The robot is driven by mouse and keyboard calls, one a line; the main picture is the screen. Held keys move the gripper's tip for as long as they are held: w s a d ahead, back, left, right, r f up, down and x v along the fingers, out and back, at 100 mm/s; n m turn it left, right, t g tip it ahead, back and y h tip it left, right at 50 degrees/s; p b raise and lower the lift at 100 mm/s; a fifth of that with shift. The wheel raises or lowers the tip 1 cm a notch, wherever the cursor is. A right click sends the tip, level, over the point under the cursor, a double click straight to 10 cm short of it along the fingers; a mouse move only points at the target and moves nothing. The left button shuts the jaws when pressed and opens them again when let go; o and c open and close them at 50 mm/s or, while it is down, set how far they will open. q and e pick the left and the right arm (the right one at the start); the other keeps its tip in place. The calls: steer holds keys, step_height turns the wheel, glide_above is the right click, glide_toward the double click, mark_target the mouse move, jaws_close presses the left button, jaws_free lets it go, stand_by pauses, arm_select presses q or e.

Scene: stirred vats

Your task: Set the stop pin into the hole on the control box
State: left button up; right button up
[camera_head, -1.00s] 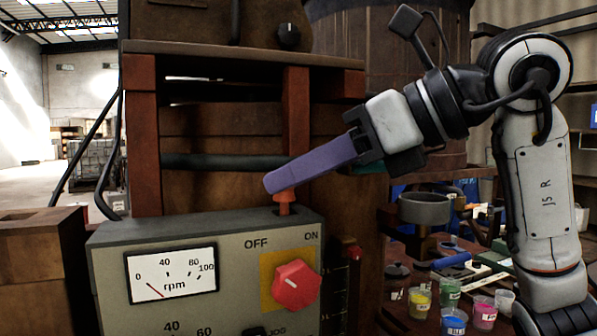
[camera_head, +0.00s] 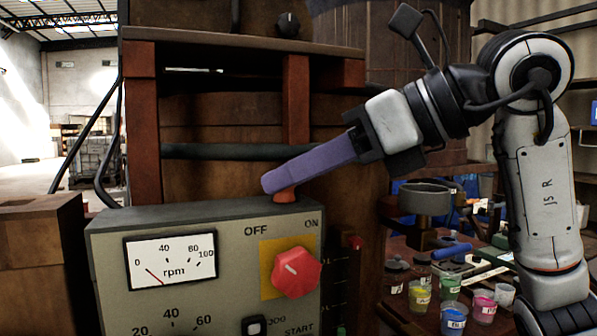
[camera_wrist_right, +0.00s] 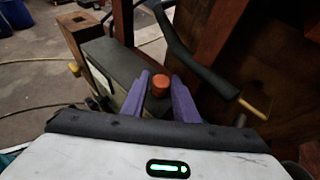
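The stop pin (camera_head: 285,196) is orange-red and upright at the back right of the control box's top. My right gripper (camera_head: 273,184) has long purple fingers shut on the pin. In the right wrist view the pin's round head (camera_wrist_right: 159,83) sits between the two fingers. The grey control box (camera_head: 160,222) has an rpm meter and a red knob. The pin's collar is at or just above the box top; its shaft and the hole are hidden, so I cannot tell how deep it sits. My left gripper is not in view.
A dark horizontal pipe (camera_head: 220,151) and wooden posts (camera_head: 296,105) stand close behind the box. A red knob (camera_head: 296,272) is on the box front. At the right, a bench holds several small paint cups (camera_head: 453,320) and a grey metal ring (camera_head: 424,198).

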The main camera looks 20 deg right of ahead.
steer(key=shift+o, duration=1.1)
steer(key=shift+r, duration=0.1)
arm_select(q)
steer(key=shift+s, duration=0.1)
arm_select(e)
steer(key=shift+d, duration=0.1)
steer(key=shift+s+d+r+t, duration=0.3)
steer(key=shift+s+d+r, duration=0.05)
steer(key=shift+d+r, duration=0.1)
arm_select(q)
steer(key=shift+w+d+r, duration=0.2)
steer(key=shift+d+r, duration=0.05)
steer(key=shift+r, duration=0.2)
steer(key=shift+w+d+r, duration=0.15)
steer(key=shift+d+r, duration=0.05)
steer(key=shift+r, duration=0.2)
arm_select(e)
steer(key=v, duration=0.9)
steer(key=shift+a, duration=0.15)
steer(key=shift+s+a+f, duration=0.1)
steer(key=shift+a+f, duration=0.05)
